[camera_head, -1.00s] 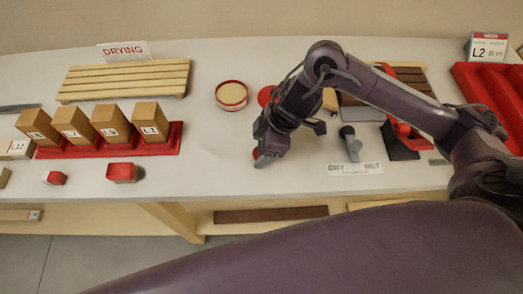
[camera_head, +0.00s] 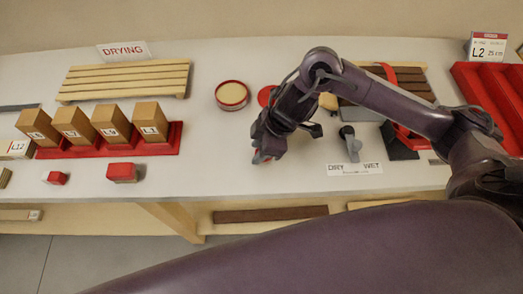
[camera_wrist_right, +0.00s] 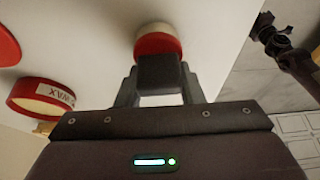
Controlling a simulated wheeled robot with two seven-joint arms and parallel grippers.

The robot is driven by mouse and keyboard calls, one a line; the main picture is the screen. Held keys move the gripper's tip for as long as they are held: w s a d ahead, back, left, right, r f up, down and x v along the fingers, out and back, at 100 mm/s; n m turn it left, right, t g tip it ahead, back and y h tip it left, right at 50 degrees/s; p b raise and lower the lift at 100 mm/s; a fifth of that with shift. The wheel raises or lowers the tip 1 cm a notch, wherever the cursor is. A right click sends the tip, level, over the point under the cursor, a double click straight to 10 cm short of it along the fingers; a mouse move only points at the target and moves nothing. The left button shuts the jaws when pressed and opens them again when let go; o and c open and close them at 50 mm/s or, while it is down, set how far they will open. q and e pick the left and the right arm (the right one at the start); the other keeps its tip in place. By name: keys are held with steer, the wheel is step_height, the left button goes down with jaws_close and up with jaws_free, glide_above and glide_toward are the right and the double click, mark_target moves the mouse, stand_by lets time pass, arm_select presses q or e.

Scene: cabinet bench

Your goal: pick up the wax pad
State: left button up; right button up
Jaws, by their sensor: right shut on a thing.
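The wax pad, a small round piece with a red band and a pale face, shows in the right wrist view (camera_wrist_right: 157,42) at my right gripper's fingertips. In the head view only a bit of its red (camera_head: 258,158) shows beneath the gripper. My right gripper (camera_head: 264,154) is shut on the wax pad, low over the front middle of the bench. I cannot tell whether the pad touches the bench.
An open round tin (camera_head: 232,96) and a red lid (camera_head: 267,95) lie behind the gripper. A red rack (camera_head: 110,146) of brown blocks and two small red blocks (camera_head: 122,172) stand left. A dry/wet label (camera_head: 354,169) lies right. Bench front between them is clear.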

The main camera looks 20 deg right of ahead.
step_height(320, 180, up, 20)
steer(key=p, duration=0.4)
stand_by(0.3)
steer(key=o, duration=0.4)
steer(key=c, duration=0.3)
